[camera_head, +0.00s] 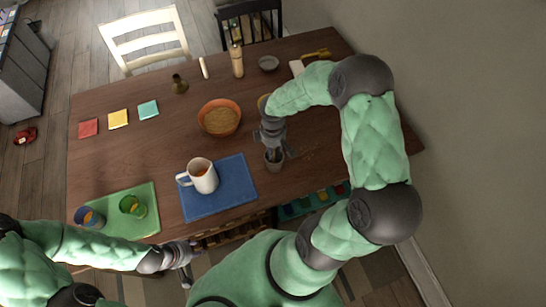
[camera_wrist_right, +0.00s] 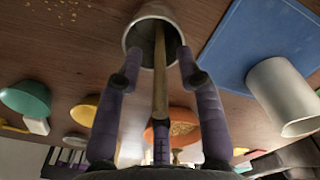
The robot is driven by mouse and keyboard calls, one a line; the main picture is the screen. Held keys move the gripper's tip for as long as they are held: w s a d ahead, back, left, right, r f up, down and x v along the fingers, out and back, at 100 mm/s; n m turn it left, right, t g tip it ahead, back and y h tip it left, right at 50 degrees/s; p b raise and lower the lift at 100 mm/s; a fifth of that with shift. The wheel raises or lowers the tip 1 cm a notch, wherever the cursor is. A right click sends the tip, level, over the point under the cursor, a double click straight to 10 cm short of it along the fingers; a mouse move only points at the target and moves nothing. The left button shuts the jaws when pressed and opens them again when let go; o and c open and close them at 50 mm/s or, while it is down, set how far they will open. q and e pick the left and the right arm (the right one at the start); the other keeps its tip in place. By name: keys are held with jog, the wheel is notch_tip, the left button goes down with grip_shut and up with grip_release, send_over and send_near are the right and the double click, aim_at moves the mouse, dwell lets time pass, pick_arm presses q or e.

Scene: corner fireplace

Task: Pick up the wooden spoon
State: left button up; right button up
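The wooden spoon (camera_wrist_right: 160,75) stands in a small grey cup (camera_wrist_right: 135,35), its handle sticking out toward my right wrist. The cup also shows in the head view (camera_head: 273,163), near the table's front right. A gap shows between each finger and the handle. In the head view the right gripper (camera_head: 274,148) covers most of the spoon. My left gripper (camera_head: 187,265) is open and empty, low in front of the table edge.
A white mug (camera_head: 202,176) stands on a blue mat (camera_head: 235,185) left of the cup. An orange bowl (camera_head: 219,104) is behind. A green mat (camera_head: 146,222) holds two glasses. A bottle (camera_head: 237,62) stands at the back.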

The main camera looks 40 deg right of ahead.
grip_shut()
jog(key=shift+r, duration=0.1)
notch_tip(320, 180, up, 10)
jog(key=shift+f+p, duration=0.1)
jog(key=shift+p, duration=0.85)
